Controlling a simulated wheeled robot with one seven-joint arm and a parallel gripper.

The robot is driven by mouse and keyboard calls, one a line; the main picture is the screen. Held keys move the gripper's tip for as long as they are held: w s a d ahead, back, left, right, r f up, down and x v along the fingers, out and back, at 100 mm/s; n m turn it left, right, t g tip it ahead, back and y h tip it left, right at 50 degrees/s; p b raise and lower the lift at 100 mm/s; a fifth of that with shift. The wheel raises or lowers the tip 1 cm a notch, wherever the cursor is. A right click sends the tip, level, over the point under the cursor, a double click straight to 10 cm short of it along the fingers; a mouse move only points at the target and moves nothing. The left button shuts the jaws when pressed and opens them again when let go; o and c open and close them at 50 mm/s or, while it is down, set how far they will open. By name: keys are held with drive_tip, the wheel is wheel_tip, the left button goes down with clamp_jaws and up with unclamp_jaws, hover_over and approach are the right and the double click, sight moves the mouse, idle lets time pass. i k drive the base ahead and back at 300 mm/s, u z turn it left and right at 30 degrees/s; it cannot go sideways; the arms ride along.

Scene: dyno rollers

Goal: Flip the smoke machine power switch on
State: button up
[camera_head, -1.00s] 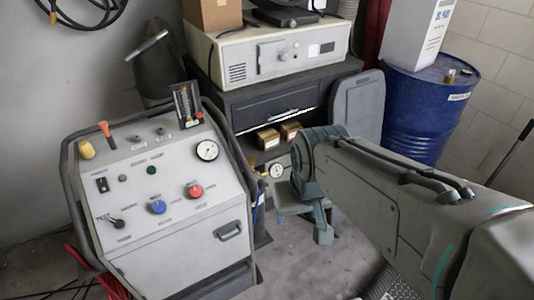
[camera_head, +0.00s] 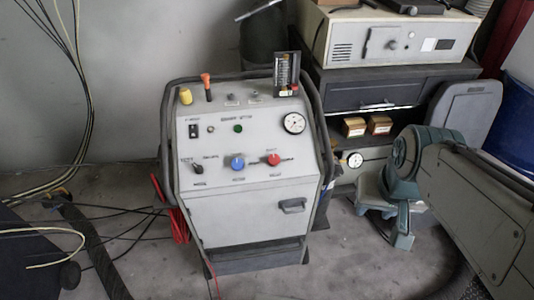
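A light grey console with a sloped control panel (camera_head: 225,186) stands on the floor near the middle and looks like the smoke machine. A small black rocker switch (camera_head: 194,131) sits at the panel's upper left; its position is too small to tell. A black lever-like knob (camera_head: 198,168) is at the lower left of the panel. A blue knob (camera_head: 237,163), a red knob (camera_head: 273,159), a green button (camera_head: 238,128) and a round gauge (camera_head: 294,123) are also on it. My gripper is not in view.
A dark tube frame (camera_head: 329,165) surrounds the console. Red cables (camera_head: 178,222) hang at its left, and black cables lie on the floor. A grey-green machine (camera_head: 478,200) stands at right. A cabinet (camera_head: 375,94) is behind. Floor in front (camera_head: 330,270) looks clear.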

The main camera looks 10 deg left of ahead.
sight(192, 128)
drive_tip(key=z, duration=1.55)
drive_tip(key=k, duration=2.9)
drive_tip(key=u, duration=0.9)
drive_tip(key=i, duration=1.15)
